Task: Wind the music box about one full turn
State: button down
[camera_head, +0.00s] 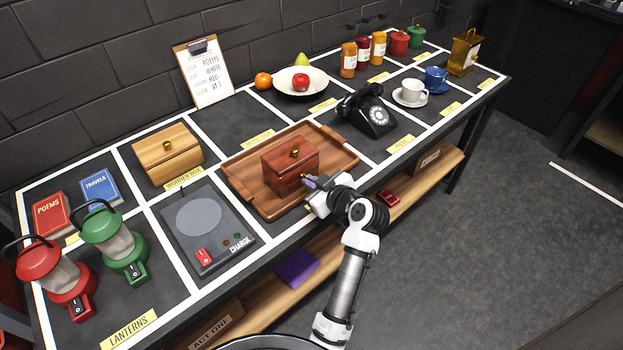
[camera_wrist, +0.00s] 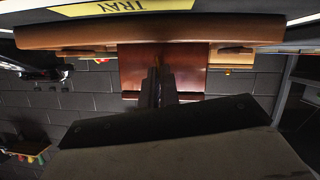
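The music box (camera_head: 290,167) is a reddish-brown wooden box with a brass knob on its lid. It stands upright on the wooden tray (camera_head: 240,187). My gripper (camera_head: 310,182) is at the box's front right side, low over the tray. In the wrist view the box (camera_wrist: 133,70) fills the middle, and my fingers (camera_wrist: 162,85) point at its face, close together. A small brass piece (camera_wrist: 157,60), seemingly the winding key, shows at the fingertips, between them. Most of the key is hidden by the fingers, so its angle cannot be told.
The tray's raised rim lies just under my wrist. A wooden box (camera_head: 167,155) is behind the pad. A clipboard (camera_head: 205,75) leans on the wall.

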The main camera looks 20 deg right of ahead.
jog(key=m+y, duration=0.1)
jog(key=m+p, duration=0.1)
jog(key=shift+w+d+r+m+g+y, duration=0.1)
jog(key=shift+d+m+g+y, duration=0.05)
jog(key=shift+m+g+y, duration=0.2)
jog(key=m+y+p, duration=0.1)
jog(key=m+y, duration=0.1)
jog(key=shift+d+m+g, duration=0.1)
jog(key=shift+m+g, duration=0.15)
jog(key=shift+m, duration=0.1)
jog(key=shift+f, duration=0.2)
jog(key=c, duration=1.6)
grip_release()
jog(key=shift+c, duration=0.2)
jog(key=b+v, duration=0.4)
jog(key=v, duration=1)
jog(key=shift+w, duration=0.15)
